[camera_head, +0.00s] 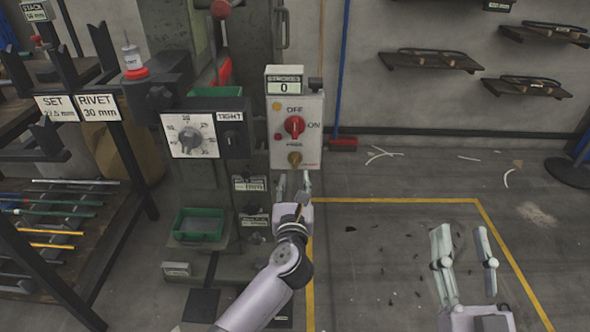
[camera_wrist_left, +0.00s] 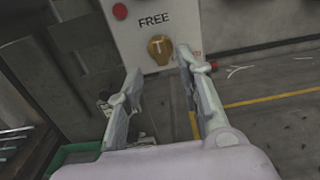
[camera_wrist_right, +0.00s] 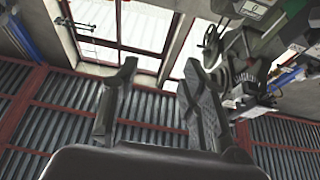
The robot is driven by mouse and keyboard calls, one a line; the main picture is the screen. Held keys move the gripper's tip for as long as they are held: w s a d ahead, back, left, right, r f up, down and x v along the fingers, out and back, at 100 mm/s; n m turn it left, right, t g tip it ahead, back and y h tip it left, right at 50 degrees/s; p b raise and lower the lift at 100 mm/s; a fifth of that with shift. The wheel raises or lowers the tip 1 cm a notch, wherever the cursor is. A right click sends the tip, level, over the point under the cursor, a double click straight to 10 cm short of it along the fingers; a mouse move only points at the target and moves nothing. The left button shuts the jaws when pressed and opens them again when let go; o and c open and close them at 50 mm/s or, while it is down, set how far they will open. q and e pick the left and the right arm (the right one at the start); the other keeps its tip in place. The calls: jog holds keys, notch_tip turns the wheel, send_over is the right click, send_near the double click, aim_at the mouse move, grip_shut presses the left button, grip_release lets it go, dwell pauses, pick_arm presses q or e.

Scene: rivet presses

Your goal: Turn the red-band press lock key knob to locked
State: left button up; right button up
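The press control panel (camera_head: 283,152) is a light grey box on the press column, with a red OFF/ON switch (camera_head: 294,127) in its middle. The brass lock key knob (camera_head: 295,159) sits at its lower end, below a small label. In the left wrist view the knob (camera_wrist_left: 160,48) lies just beyond and between my left fingertips, under the word FREE. My left gripper (camera_head: 293,181) is open, a little below the knob and apart from it. My right gripper (camera_head: 464,232) is open and empty over the floor at the right.
A dial box (camera_head: 205,138) marked TIGHT and green bins (camera_head: 199,224) are left of the panel. A rod rack (camera_head: 60,225) stands at far left. Floor inside the yellow line (camera_head: 400,200) is mostly clear. Wall shelves (camera_head: 430,60) hang at upper right.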

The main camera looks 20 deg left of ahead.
aim_at(295, 163)
pick_arm(q)
jog(key=b+x, duration=0.1)
jog(key=x, duration=0.4)
jog(key=shift+w, duration=0.3)
jog(key=shift+w+a, duration=0.25)
jog(key=shift+w, duration=0.35)
pick_arm(e)
jog(key=s+r+t+y, duration=0.1)
jog(key=s+r+t, duration=0.3)
jog(key=r, duration=0.1)
jog(key=shift+s+d+r+t+y, duration=0.2)
jog(key=shift+r+t+y, duration=0.1)
jog(key=shift+r, duration=0.1)
pick_arm(q)
grip_shut()
